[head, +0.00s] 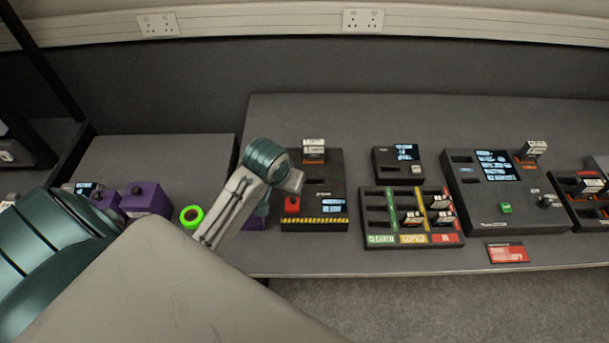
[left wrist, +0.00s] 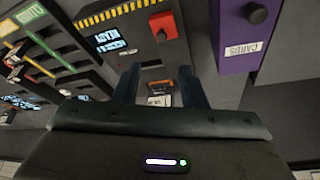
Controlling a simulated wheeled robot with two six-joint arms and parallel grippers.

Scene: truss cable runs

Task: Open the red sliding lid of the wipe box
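The wipe box (head: 325,204) is a dark box with a yellow-black striped front edge and a small lit screen. Its red lid (head: 291,204) is a small red piece with a dark knob, at the box's front left. In the left wrist view, the red lid (left wrist: 163,22) lies beyond the fingers. A white-labelled cartridge (head: 313,146) stands at the back of the box. My left gripper (left wrist: 159,74) is open above the box's back end. The cartridge (left wrist: 160,95) shows between its fingers; I see no contact. In the head view my left wrist hides its fingers. My right gripper is out of view.
Purple boxes (head: 147,200) and a green ring (head: 191,216) are on the left. A purple box labelled CARDS (left wrist: 236,45) is close beside the wipe box. A sorting rack (head: 375,225) and a larger console (head: 475,200) stand to the right.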

